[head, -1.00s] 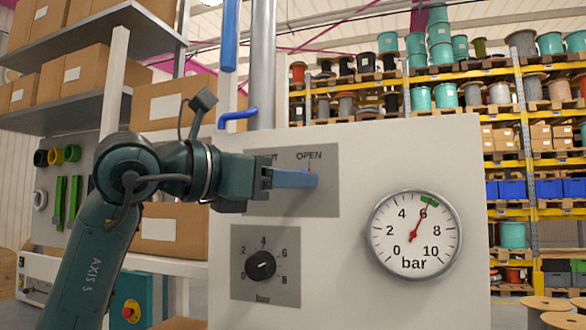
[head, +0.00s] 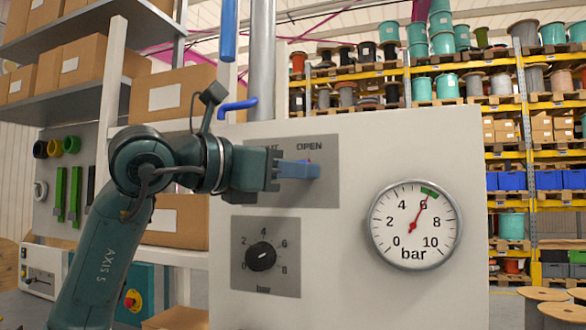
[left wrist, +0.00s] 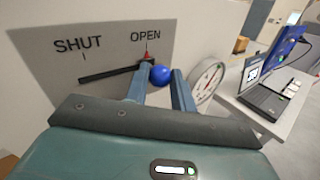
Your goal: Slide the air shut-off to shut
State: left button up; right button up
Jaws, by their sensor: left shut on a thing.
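The air shut-off is a slider with a blue ball knob (left wrist: 160,75) on a grey plate (head: 325,190) marked SHUT and OPEN. Its dark slot (left wrist: 105,74) runs between the two words. The knob and a small red pointer (left wrist: 147,57) are at the OPEN end. My left gripper (head: 312,170) reaches in from the left along the panel, its blue fingers at the OPEN end. In the left wrist view the knob sits between the fingertips, and the gripper is shut on it. In the head view the gripper covers the knob and part of the word SHUT. My right gripper is not in view.
A round gauge (head: 414,225) on the pale panel (head: 355,280) reads about 6 bar. A black dial (head: 261,256) sits below the slider plate. Shelves with boxes (head: 172,95) stand behind my left arm. A table with a laptop (left wrist: 264,95) shows in the left wrist view.

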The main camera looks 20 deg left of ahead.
pick_arm(q)
grip_shut()
jog(key=a, duration=0.7)
jog(key=shift+w+a, duration=0.15)
jog(key=o, duration=0.6)
grip_release()
jog(key=o, duration=0.4)
jog(key=shift+a, duration=0.15)
